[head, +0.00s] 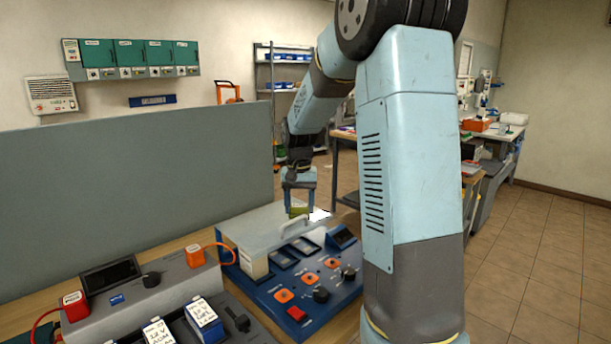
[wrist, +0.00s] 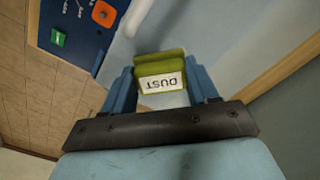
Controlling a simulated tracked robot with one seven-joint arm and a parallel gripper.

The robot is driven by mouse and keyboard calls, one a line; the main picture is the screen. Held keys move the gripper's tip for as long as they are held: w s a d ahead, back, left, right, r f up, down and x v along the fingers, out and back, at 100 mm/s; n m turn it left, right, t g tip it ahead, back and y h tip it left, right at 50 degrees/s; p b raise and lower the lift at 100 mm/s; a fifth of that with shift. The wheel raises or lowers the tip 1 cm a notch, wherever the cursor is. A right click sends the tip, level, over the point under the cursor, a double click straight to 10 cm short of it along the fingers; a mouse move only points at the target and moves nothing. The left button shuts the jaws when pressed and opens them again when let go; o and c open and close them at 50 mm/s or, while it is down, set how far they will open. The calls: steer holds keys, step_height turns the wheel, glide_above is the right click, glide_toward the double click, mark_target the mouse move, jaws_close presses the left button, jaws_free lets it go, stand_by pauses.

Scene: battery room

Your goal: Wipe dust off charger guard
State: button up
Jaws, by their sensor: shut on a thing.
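My gripper (head: 299,208) is shut on a green block labelled DUST (wrist: 161,72), which sits between its blue fingers in the wrist view. The clear charger guard (head: 262,226) covers the back part of a blue charger panel (head: 345,290) and has a curved pale handle (head: 297,222). In the head view, the block is at the guard's far right part, behind the handle. In the wrist view, the handle (wrist: 138,15) lies just beyond the block. I cannot tell whether the block touches the guard. No dust is clearly visible.
A grey charger unit (head: 150,290) with red and orange plugs and white-labelled batteries (head: 204,320) stands left of the blue panel. A tall grey partition (head: 130,190) rises behind the bench. Open tiled floor (head: 530,250) lies to the right.

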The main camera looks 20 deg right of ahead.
steer(key=shift+w+d, duration=0.25)
steer(key=shift+d, duration=0.5)
steer(key=shift+w+d+r, duration=0.1)
steer(key=shift+d+r, duration=0.05)
steer(key=shift+d, duration=0.1)
step_height(320, 180, up, 2)
steer(key=shift+a+r, duration=0.1)
steer(key=shift+r, duration=2.85)
